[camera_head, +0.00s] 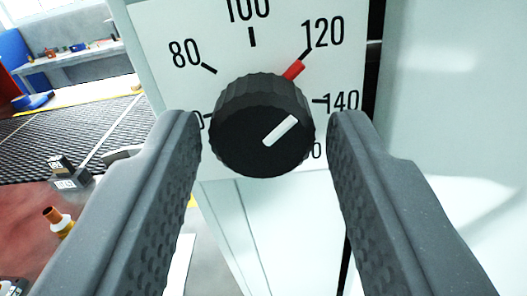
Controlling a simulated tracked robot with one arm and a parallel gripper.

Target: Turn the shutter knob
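The shutter knob (250,146) is a black, ribbed round knob with a white pointer line on its face. It sits on a white dial plate (180,22) with black numbers such as 80, 100, 120 and 140. A red mark (293,70) shows by the 120. The white line slants up to the right, roughly toward the red mark. My gripper (265,125) is open, with one grey finger to the left of the knob and one to the right. A gap shows between the right finger and the knob; the left finger is close to the knob's edge, and I cannot tell if it touches.
The dial is on a pale cabinet (260,225). At left are a dark mesh belt (100,125), a red surface (25,220) with small weights (66,175) and an orange-and-white item (57,220). A bench (70,60) stands behind. A smooth pale panel (450,90) is at right.

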